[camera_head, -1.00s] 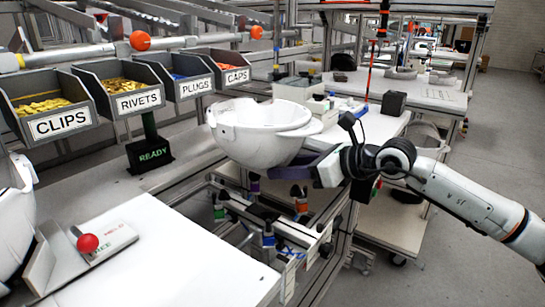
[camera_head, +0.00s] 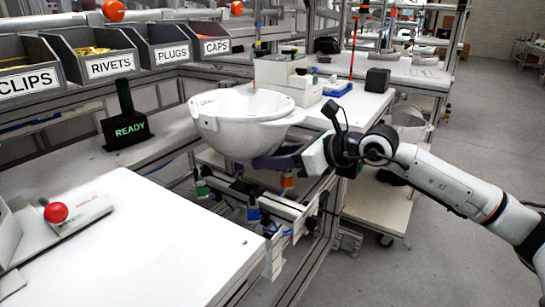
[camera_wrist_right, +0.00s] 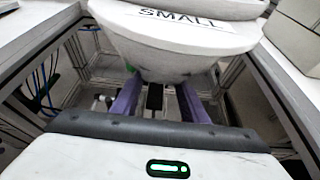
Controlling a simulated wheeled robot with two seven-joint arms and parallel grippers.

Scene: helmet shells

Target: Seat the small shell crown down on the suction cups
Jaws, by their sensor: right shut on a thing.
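The small shell (camera_head: 240,135) is a white bowl held crown down, its open side up. In the right wrist view the shell (camera_wrist_right: 180,48) carries the label SMALL. My right gripper (camera_head: 275,160), with purple fingers, is shut on the shell at its near right side; the fingers also show in the wrist view (camera_wrist_right: 160,98). The suction cups' frame (camera_head: 270,205) is below the shell, with coloured fittings: green (camera_head: 201,188), blue (camera_head: 253,214) and orange (camera_head: 287,181). The shell hides part of it, so I cannot tell whether they touch. My left gripper is not in view.
Labelled bins (camera_head: 105,62) line the back left. A black READY sign (camera_head: 125,130) stands below them. A white table (camera_head: 140,240) with a red knob (camera_head: 56,212) fills the front left. A bench with white boxes (camera_head: 290,78) is behind the shell.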

